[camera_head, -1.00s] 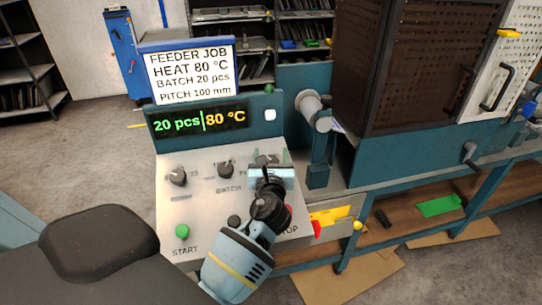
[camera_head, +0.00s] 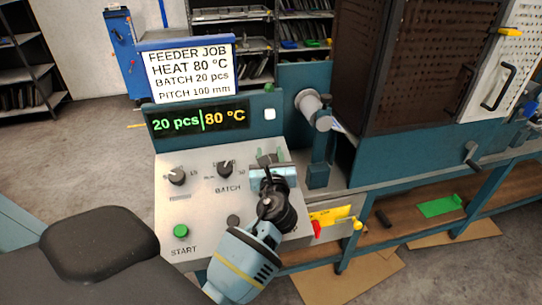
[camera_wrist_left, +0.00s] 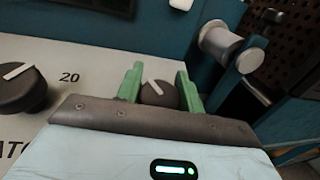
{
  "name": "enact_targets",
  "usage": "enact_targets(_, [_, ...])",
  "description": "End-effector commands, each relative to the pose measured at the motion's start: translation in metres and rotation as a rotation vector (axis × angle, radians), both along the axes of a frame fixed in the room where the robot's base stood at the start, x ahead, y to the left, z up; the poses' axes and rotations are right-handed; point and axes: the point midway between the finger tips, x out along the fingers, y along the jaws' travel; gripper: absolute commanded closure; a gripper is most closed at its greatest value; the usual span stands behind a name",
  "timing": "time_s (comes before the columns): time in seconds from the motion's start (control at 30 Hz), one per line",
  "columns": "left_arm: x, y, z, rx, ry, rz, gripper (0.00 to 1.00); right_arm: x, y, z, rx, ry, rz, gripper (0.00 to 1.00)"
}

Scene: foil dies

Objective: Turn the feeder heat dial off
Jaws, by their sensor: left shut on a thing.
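The feeder panel (camera_head: 205,215) carries a row of dark dials with white pointers. My left gripper (camera_head: 268,176) is over the rightmost dial, which it mostly hides in the head view, along with its label. In the left wrist view, the green fingers of this gripper (camera_wrist_left: 158,88) stand on both sides of that dark dial (camera_wrist_left: 158,95) and are shut on it. Its white pointer tilts up and left. My right gripper is not in view.
The BATCH dial (camera_head: 225,168) is just left of the gripped one, with another dial (camera_head: 177,177) farther left. A green START button (camera_head: 181,232) is at the lower left. The job sign (camera_head: 190,74) says HEAT 80 °C. A grey roller (camera_head: 313,108) stands to the right.

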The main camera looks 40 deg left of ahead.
Motion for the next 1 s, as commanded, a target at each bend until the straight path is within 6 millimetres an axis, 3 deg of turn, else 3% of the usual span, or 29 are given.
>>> enact_targets(1.0, [-0.013,0.006,-0.001,-0.170,-0.200,0.802,0.85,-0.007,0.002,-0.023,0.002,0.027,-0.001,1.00])
